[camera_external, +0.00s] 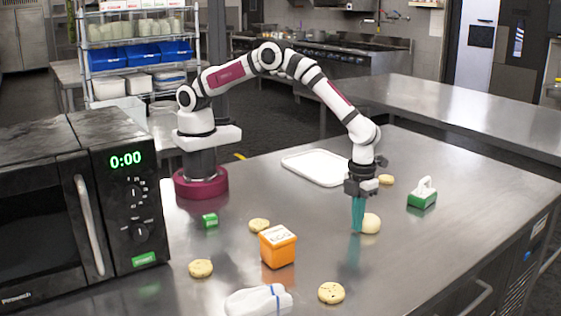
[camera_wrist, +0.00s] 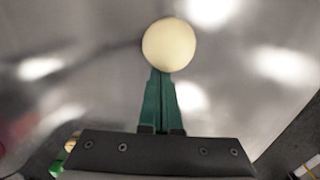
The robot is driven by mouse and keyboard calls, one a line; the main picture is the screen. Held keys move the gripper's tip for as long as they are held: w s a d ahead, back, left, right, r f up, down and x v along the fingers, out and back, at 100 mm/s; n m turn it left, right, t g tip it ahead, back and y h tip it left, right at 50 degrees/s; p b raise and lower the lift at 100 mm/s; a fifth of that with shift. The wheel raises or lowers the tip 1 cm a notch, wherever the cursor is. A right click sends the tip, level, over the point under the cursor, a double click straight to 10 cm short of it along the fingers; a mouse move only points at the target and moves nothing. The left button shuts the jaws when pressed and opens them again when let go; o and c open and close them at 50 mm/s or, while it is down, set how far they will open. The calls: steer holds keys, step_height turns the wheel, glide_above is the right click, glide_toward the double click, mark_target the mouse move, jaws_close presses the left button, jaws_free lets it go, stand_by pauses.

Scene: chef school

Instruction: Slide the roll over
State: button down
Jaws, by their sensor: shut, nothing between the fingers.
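The roll (camera_external: 371,223) is a pale, round ball of dough on the steel table, right of the middle in the external view. My gripper (camera_external: 357,229) points down at the table with its green fingers shut and nothing between them. The fingers stand just left of the roll, very close to it or touching it. In the wrist view the roll (camera_wrist: 169,44) lies right at the tips of my gripper (camera_wrist: 161,72). I cannot tell if there is a small gap.
A white tray (camera_external: 314,167) lies behind my gripper. A cookie (camera_external: 386,179) and a green-and-white brush (camera_external: 423,194) are to the right.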

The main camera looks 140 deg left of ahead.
mark_target(383, 219)
steer(key=a, duration=1)
steer(key=shift+a, duration=0.25)
